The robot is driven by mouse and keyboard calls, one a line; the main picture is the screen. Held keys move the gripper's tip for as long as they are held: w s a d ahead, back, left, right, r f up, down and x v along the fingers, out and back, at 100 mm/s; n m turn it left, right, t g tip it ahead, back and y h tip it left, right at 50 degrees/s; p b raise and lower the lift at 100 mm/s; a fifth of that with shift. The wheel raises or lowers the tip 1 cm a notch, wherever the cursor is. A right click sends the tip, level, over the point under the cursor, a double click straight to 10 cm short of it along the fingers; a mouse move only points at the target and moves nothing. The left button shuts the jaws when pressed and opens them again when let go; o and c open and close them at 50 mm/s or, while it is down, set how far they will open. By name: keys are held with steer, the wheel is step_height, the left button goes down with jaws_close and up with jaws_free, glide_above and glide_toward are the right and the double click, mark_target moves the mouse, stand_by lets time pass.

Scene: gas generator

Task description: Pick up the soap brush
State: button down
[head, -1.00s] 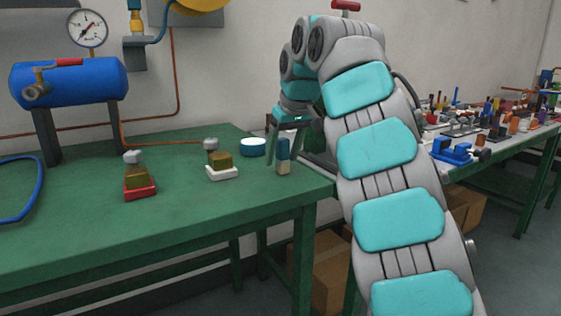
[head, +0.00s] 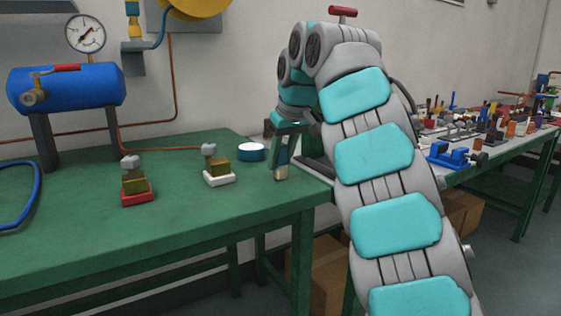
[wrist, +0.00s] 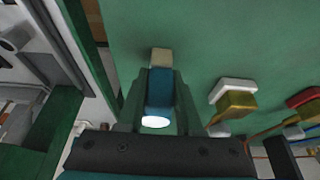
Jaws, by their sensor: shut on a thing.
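The soap brush has a blue handle and a beige bristle end. In the wrist view the soap brush (wrist: 160,88) lies between the two green fingers, beige end out past the fingertips. A bright white oval shows at its near end. In the head view my gripper (head: 281,168) points down at the right end of the green bench and is shut around the upright brush. The fingers hide most of the brush there. I cannot tell whether its lower end touches the bench top.
A blue tin with a white top (head: 251,152) stands just left of my gripper. A white-based valve (head: 218,170) and a red-based valve (head: 135,185) stand farther left on the green bench (head: 80,240). A second, cluttered table stands at the right.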

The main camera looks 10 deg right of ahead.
mark_target(281, 151)
steer(key=shift+r, duration=0.2)
steer(key=shift+r+p, duration=1.2)
steer(key=shift+r, duration=0.55)
steer(key=shift+s+f+b, duration=0.25)
steer(key=shift+b, duration=0.15)
steer(key=shift+s+b, duration=0.45)
steer(key=shift+s, duration=0.3)
steer(key=s+r+b, duration=0.1)
steer(key=s+b, duration=0.2)
steer(key=s, duration=1.1)
steer(key=shift+r, duration=0.35)
